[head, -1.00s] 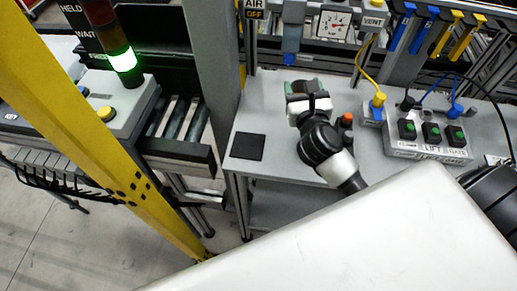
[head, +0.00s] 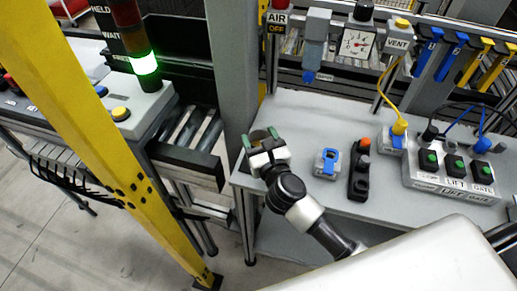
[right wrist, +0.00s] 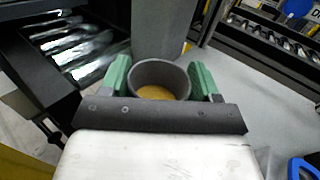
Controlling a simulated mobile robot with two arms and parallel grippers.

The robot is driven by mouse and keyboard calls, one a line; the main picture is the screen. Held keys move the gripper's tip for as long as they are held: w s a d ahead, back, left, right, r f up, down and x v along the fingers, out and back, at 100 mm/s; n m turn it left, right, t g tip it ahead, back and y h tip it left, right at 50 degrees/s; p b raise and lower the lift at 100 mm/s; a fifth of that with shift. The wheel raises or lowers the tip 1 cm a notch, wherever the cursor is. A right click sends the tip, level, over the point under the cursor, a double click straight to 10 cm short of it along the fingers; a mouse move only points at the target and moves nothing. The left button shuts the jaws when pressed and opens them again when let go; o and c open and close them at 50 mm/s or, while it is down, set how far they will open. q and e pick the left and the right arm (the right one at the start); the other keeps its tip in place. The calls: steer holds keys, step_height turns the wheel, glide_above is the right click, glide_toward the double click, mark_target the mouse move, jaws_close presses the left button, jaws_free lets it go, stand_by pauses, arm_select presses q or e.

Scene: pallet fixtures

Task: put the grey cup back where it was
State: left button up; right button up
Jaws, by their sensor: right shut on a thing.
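The grey cup (right wrist: 160,76) is in the right wrist view, its round open mouth facing the camera and something yellow-brown inside at the bottom. My right gripper (right wrist: 163,82) has its two green fingers on either side of the cup and is shut on it. In the head view my right gripper (head: 261,138) is over the left end of the grey table (head: 318,118). The dark square pad seen there earlier is now hidden by the gripper and arm. I cannot tell whether the cup touches the table. My left gripper is not in view.
A small fixture with a blue clip (head: 326,162) and a black device with an orange top (head: 360,170) stand right of my gripper. A grey post (head: 240,70) rises close behind it. A button box (head: 455,175) is farther right. A yellow post (head: 100,130) stands left.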

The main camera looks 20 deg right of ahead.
steer(key=shift+w+a+f, duration=0.15)
steer(key=shift+w+f, duration=0.05)
steer(key=shift+f, duration=0.1)
steer(key=shift+f+b, duration=0.8)
steer(key=shift+f, duration=1)
steer(key=shift+f, duration=0.2)
steer(key=o, duration=1)
steer(key=shift+r, duration=0.1)
